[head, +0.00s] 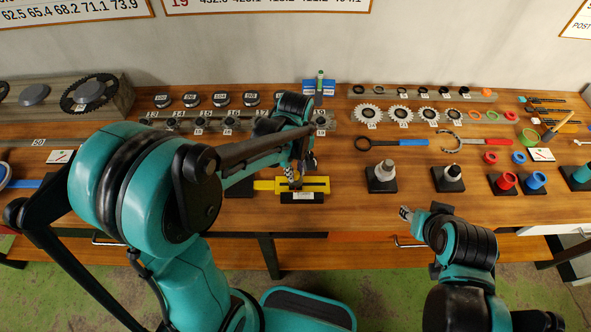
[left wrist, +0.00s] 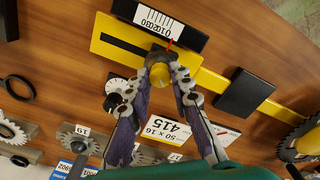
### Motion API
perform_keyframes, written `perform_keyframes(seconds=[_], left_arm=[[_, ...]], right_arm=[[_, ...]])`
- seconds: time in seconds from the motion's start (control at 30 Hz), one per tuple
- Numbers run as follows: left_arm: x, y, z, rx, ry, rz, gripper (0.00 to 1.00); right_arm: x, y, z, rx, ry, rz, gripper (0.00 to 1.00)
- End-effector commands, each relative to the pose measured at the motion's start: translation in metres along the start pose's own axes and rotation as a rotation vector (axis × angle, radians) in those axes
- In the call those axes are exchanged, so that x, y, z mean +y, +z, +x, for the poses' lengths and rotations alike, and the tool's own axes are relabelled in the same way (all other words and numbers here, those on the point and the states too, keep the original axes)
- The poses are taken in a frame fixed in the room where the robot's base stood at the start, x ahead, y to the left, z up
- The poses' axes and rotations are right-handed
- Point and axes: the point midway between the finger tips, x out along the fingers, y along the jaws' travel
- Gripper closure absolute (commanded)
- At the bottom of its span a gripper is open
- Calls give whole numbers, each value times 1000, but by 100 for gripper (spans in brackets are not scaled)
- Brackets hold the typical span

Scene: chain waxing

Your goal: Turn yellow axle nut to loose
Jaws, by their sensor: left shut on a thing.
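The yellow axle nut (left wrist: 159,76) shows between my left gripper's fingertips in the left wrist view. It sits at the yellow plate (left wrist: 108,40), which has a dark slot and a black block with a number scale (left wrist: 160,20). A small red pointer stands beside the nut. My left gripper (left wrist: 160,68) is shut on the nut, with a finger on each side. In the head view the left gripper (head: 298,172) reaches down at the yellow plate (head: 316,184), and the nut is mostly hidden. My right gripper (head: 422,212) hangs near the table's front edge, away from the plate.
Black stands with posts (head: 382,178) stand right of the plate. A blue-handled wrench (head: 400,142) and several sprockets (head: 399,114) lie behind. A black block (left wrist: 244,92) sits on the yellow bar beside the nut. The tabletop (head: 350,215) in front of the plate is clear.

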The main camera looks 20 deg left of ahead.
Motion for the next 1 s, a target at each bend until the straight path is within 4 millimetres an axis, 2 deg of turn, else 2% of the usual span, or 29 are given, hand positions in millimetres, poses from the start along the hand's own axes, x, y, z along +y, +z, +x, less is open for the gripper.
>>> perform_keyframes(seconds=[0.03, 0.07, 0.1, 0.13, 0.43, 0.57, 1.0], left_arm=[[0, 0, 0, -1, 0, 1, 100], [0, 0, 0, -1, 0, 1, 71], [0, 0, 0, -1, 0, 1, 61], [0, 0, 0, -1, 0, 1, 58], [0, 0, -1, 0, 0, 1, 58], [0, 0, -12, 0, 0, 1, 58], [0, 0, -101, 0, 0, 1, 58]], right_arm=[[0, 0, 0, 0, 0, 0, 60], [0, 0, 0, 0, 0, 0, 60], [0, 0, 0, 0, 0, 0, 60], [0, 0, 0, 0, 0, 0, 60], [0, 0, 0, 0, 0, 0, 60], [0, 0, 0, 0, 0, 0, 60], [0, 0, 0, 0, 0, 0, 60]])
